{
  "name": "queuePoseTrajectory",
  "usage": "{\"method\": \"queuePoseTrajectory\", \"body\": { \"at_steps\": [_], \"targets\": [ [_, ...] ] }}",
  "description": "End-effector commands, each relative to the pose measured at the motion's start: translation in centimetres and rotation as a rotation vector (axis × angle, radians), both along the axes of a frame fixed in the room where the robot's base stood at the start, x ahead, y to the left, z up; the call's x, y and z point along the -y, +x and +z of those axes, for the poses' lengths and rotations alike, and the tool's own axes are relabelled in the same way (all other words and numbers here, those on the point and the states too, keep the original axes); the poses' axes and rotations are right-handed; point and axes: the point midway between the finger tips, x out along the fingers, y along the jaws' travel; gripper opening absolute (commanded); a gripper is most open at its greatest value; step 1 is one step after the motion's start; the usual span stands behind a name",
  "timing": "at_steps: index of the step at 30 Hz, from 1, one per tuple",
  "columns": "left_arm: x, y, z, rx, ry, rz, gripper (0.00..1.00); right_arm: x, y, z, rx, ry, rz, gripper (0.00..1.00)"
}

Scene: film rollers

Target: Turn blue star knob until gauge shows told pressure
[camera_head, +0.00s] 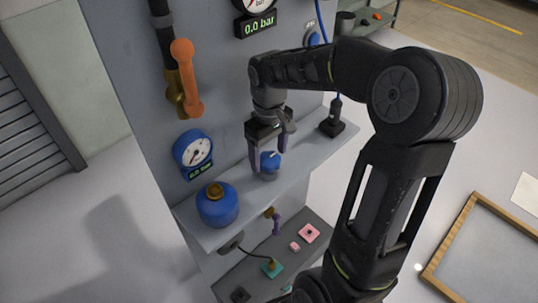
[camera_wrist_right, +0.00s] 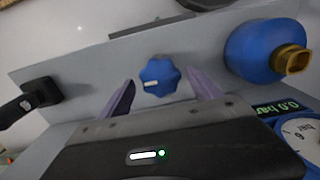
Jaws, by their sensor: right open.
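The blue star knob (camera_head: 270,161) stands on the grey shelf and has a white mark on its top. It also shows in the right wrist view (camera_wrist_right: 159,80), with the mark on its left part. My right gripper (camera_head: 265,165) is open, with its purple fingers on either side of the knob; I cannot tell whether they touch it. The blue-rimmed gauge (camera_head: 193,148) on the panel has a white dial and a green display reading 0.0 bar. Part of this gauge shows in the right wrist view (camera_wrist_right: 300,135). My left gripper is not in view.
A blue rounded tank (camera_head: 217,205) with a brass cap stands on the shelf (camera_head: 303,168) left of the knob. A black device (camera_head: 332,127) stands to its right. An orange lever (camera_head: 186,75) and another 0.0 bar display (camera_head: 256,23) are higher on the panel.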

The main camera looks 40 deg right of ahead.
Motion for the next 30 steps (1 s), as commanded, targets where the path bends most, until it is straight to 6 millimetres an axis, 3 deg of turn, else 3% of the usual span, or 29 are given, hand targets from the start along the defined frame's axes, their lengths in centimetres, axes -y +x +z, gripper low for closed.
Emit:
{"method": "queuePoseTrajectory", "body": {
  "at_steps": [4, 12, 30],
  "targets": [
    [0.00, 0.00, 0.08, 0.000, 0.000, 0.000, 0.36, -0.02, -0.05, -1.09, -0.001, 0.000, 0.001, 0.74],
    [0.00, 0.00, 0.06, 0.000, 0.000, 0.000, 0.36, -0.01, -0.01, -1.21, 0.001, 0.000, 0.001, 0.74],
    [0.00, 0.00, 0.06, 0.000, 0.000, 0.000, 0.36, -0.01, 0.00, -1.17, 0.001, 0.000, 0.001, 0.25]
  ]
}}
